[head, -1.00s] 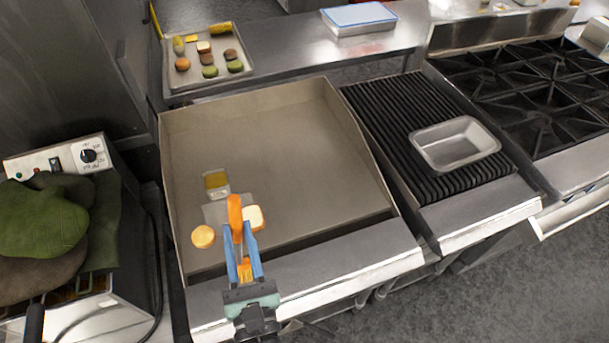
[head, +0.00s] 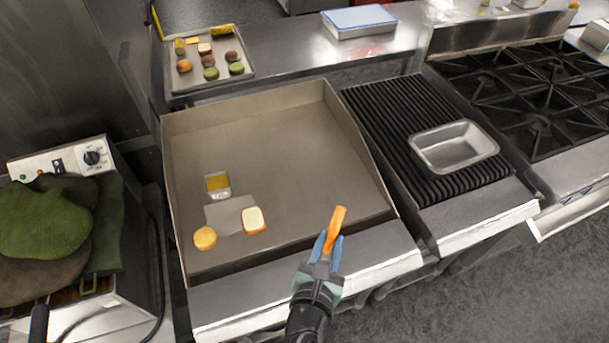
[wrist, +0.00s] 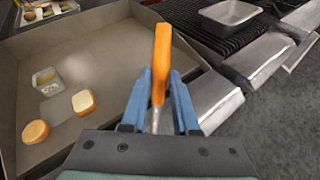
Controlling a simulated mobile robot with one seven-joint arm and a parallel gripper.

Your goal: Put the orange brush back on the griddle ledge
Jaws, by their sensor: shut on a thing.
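My gripper (head: 325,248) is shut on the orange brush (head: 334,228). In the head view it holds the brush above the right part of the griddle's front ledge (head: 376,264). In the wrist view the orange brush (wrist: 160,62) stands up between the blue fingers of my gripper (wrist: 160,100). The griddle (head: 290,140) is a wide flat plate with raised walls at the back and sides. I cannot tell whether the brush touches the ledge.
On the griddle are two bun pieces (head: 205,238) (head: 253,220), a small container with yellow contents (head: 217,184) and a greyish patch. A ribbed grill (head: 390,110) with a metal pan (head: 453,147) stands to the right. Green cloths (head: 45,220) lie at left. The ledge's left part is clear.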

